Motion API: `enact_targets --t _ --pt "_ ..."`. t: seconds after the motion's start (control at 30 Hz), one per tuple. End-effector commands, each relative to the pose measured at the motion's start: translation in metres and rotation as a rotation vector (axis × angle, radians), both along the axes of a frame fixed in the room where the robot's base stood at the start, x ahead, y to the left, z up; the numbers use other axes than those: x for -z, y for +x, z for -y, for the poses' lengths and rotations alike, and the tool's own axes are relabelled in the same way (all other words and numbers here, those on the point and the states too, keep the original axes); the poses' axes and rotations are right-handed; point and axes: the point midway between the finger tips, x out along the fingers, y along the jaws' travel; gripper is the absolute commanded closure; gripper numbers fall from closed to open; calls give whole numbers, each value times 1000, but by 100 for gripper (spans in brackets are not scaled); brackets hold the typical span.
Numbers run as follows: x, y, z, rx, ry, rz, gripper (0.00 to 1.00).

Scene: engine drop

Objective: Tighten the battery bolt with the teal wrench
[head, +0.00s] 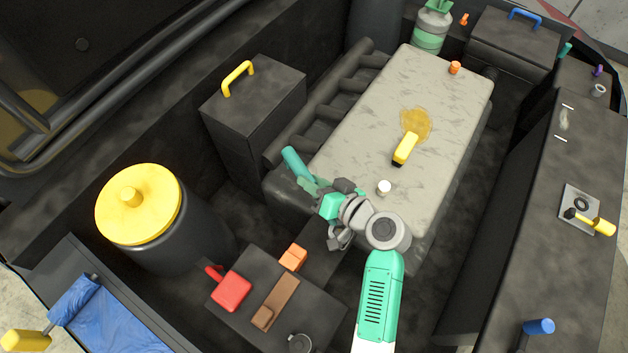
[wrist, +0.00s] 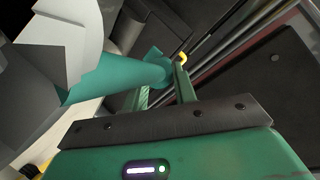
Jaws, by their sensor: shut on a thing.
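The teal wrench (head: 295,162) is in my gripper (head: 316,190), near the left edge of the grey engine block. Its teal handle points up and left in the head view; its working end cannot be made out there. In the wrist view the teal wrench (wrist: 115,76) runs to the left from between the fingers of my gripper (wrist: 164,88), which are shut on it. A low black box that looks like the battery (head: 238,318) is at the bottom, apart from my gripper. It carries a red cover, an orange block and a brown strip. I cannot pick out the bolt for certain.
The grey engine block (head: 345,150) bears a yellow-handled tool (head: 405,149) and a white cap (head: 384,187). A black box with a yellow handle (head: 254,95) and a yellow-lidded drum (head: 150,215) stand left. A blue cloth (head: 110,320) lies bottom left. Dark walls enclose the bay.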

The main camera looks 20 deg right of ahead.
Motion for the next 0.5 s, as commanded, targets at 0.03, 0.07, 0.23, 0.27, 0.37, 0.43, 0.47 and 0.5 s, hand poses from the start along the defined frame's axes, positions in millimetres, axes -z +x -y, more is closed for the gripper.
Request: enact_targets --t 0.03,0.07,0.23,0.27,0.37,0.43,0.47,0.5 --pt "3 0 0 1 0 1 100" --pt "3 0 0 1 0 1 100" --pt "9 0 0 1 0 1 100" --pt "9 0 0 1 0 1 100" --pt "10 0 0 0 1 1 100" --pt "10 0 0 0 0 2 100" --pt "10 0 0 0 0 2 100" --pt "10 0 0 0 0 2 100"
